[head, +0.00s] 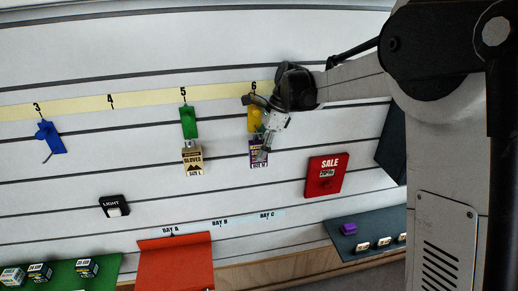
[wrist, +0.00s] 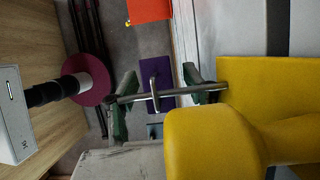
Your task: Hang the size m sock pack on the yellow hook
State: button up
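The yellow hook (head: 254,118) is on the wall under the number 6. The purple size M pack (head: 258,153) is just below it, partly covered by my gripper (head: 264,150). In the wrist view the yellow hook (wrist: 245,85) is large at right, with a metal prong running left. The purple pack (wrist: 158,98) shows below the prong, and its grey hanger loop crosses the prong, seemingly around it. The fingers of my gripper (wrist: 157,92) stand apart on either side of the pack, with gaps visible.
A green hook (head: 189,122) left of the yellow one holds a gloves size L pack (head: 193,161). A blue hook (head: 50,137) is farther left. A red sale sign (head: 326,175) is at lower right. Below are green, red (head: 176,262) and dark shelves (head: 370,240).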

jog(key=s+v, duration=0.1)
jog(key=v, duration=1.1)
jog(key=s+d+n+t+h+b, duration=0.1)
jog(key=s+d+n+t+b, duration=0.2)
jog(key=s, duration=0.4)
jog(key=s+d+f+n+t+h+b, duration=0.1)
jog(key=s+d+f+n, duration=0.3)
jog(key=s, duration=0.4)
jog(key=s+d+f+n+t+h+b, duration=0.1)
jog(key=s+d+f+n, duration=0.3)
jog(key=s, duration=0.5)
jog(key=s+d+f+n+t+h+b, duration=0.1)
jog(key=s+d+f+n+t, duration=0.2)
jog(key=s, duration=0.5)
notch_tip(320, 180, down, 2)
jog(key=shift+s+d+f+n, duration=0.15)
jog(key=shift+d+n, duration=0.35)
jog(key=shift+n, duration=0.4)
